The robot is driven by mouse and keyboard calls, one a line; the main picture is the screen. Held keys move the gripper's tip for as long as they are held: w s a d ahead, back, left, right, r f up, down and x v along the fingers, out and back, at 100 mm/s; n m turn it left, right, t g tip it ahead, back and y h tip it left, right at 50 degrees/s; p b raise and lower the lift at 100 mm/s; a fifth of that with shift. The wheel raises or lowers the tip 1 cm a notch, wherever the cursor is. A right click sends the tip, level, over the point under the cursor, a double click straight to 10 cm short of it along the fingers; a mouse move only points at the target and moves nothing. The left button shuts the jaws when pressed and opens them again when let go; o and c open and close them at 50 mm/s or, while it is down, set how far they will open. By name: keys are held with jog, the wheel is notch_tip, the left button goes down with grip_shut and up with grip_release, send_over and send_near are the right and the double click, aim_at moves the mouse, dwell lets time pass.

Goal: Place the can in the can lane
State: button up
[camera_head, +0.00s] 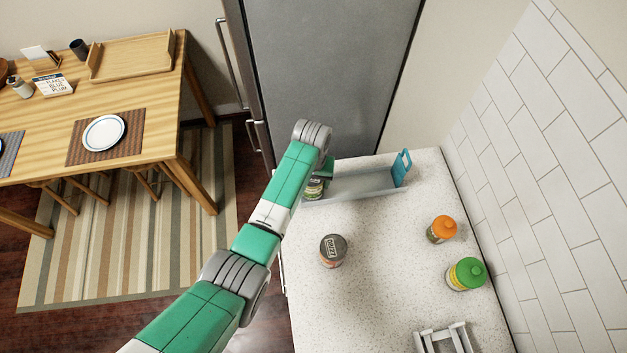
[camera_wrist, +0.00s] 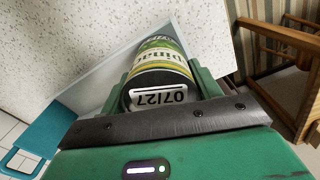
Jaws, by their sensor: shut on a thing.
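My gripper (camera_head: 322,172) is shut on a green-and-white labelled can (camera_head: 314,189) at the left end of the can lane. In the wrist view the can (camera_wrist: 161,75) sits between the green fingers, its end printed "07/27" facing the camera. The can lane (camera_head: 360,184) is a long grey channel at the far edge of the counter, with a blue piece (camera_head: 402,168) at its right end. The lane (camera_wrist: 95,80) also shows beside the can in the wrist view. I cannot tell whether the can touches the lane's floor. My arm and gripper partly hide the can.
Another can with a dark top (camera_head: 333,251) stands on the speckled counter (camera_head: 385,290). An orange-lidded jar (camera_head: 441,229) and a green-lidded jar (camera_head: 466,274) stand to its right. A grey rack (camera_head: 443,340) is at the front. The fridge (camera_head: 330,70) rises behind the lane.

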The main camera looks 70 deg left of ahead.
jog(key=shift+f, duration=0.45)
jog(key=shift+f, duration=0.15)
jog(key=o, duration=1.2)
notch_tip(320, 180, up, 12)
jog(key=shift+r+p, duration=0.15)
jog(key=shift+p, duration=0.35)
